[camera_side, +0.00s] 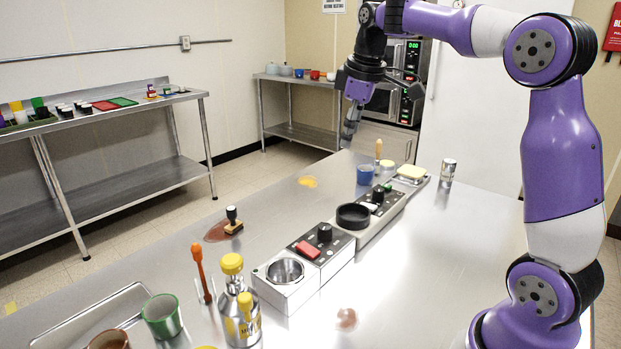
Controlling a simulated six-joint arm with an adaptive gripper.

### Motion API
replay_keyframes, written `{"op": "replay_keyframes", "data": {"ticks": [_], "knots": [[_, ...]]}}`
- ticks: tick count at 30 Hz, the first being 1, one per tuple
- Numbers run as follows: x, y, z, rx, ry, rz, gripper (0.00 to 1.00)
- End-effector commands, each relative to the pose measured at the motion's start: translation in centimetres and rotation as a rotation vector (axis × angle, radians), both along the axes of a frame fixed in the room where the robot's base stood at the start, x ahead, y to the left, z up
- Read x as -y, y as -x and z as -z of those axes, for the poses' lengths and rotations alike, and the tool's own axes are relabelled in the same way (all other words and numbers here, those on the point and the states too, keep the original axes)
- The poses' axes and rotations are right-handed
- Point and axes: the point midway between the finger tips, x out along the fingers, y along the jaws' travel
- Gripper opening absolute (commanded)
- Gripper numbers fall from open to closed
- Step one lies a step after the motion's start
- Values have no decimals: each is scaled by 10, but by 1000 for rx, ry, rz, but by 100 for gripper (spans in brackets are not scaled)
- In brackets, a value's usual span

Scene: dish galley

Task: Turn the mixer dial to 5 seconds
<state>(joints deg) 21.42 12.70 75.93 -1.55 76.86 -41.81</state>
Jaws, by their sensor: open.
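Two grey boxy appliances stand end to end on the steel table. The nearer unit (289,290) has a round metal well, a red switch (308,249) and a black dial (324,232). The farther unit (371,233) has a black ring (352,216), a black knob (378,194) and a small green part. I cannot tell which of the two is the mixer, and the dial markings are too small to read. My gripper (349,130) is open and empty, pointing down, high above the far end of the table, away from both dials.
A blue cup (365,175), a butter-coloured block (411,172) and a can (447,172) stand beyond the units. A yellow-capped bottle (239,312), an orange-handled tool (199,265) and a green cup (162,316) stand at the front left.

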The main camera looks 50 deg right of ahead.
Motion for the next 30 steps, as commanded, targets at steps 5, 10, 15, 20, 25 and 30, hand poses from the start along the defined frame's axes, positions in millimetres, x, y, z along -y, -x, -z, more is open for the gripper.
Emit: {"op": "replay_keyframes", "data": {"ticks": [5,10,15,20,25,30], "knots": [[-34,22,-4,54,-21,59,66],[-60,44,0,100,-47,117,66],[-77,61,6,131,-70,157,66],[-84,68,9,145,-81,176,66],[-85,70,10,146,-83,181,66],[-85,70,10,146,-83,181,66]]}}
